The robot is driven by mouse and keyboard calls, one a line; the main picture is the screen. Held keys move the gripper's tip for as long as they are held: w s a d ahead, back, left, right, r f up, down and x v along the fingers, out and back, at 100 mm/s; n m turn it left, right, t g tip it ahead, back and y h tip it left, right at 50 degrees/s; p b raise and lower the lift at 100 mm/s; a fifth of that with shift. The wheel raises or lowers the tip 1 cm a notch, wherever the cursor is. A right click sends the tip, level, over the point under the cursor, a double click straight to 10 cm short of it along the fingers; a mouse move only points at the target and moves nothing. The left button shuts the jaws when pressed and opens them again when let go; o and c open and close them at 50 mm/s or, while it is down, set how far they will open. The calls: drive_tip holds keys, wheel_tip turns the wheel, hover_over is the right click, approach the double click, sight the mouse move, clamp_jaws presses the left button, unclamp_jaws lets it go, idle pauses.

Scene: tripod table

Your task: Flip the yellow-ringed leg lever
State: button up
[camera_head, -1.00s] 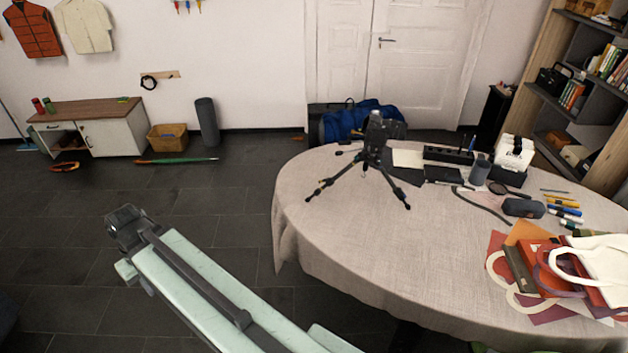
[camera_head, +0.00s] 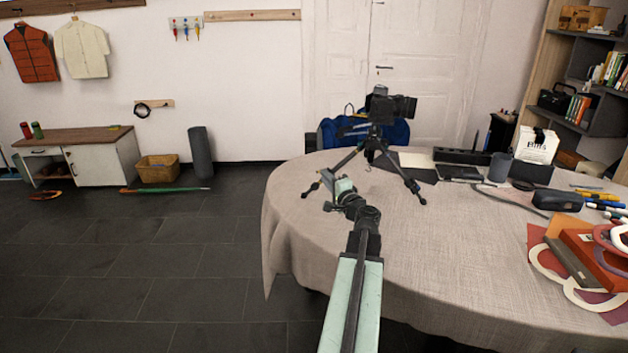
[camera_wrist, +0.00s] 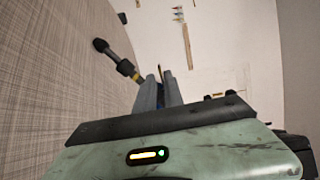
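A black tripod (camera_head: 374,146) with a camera on top stands upright on the round table (camera_head: 300,235). Its left leg slants down toward the table's left side. In the wrist view that leg (camera_wrist: 112,54) has a yellow ring (camera_wrist: 125,67) next to a dark joint. The lever itself is too small to make out clearly. My gripper (camera_head: 327,190) is beside the lower part of this leg, to its right in the head view. In the wrist view my gripper (camera_wrist: 160,80) shows two grey fingers a narrow gap apart, just right of the ringed joint.
A grey cup (camera_head: 500,167), a dark case (camera_head: 557,200), pens and red craft pieces (camera_head: 590,250) occupy the table's right side. Behind the table is a blue bag (camera_head: 395,132).

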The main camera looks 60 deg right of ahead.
drive_tip(key=x, duration=0.8)
drive_tip(key=shift+a, duration=0.15)
drive_tip(key=shift+c, duration=0.3)
clamp_jaws()
idle(0.8)
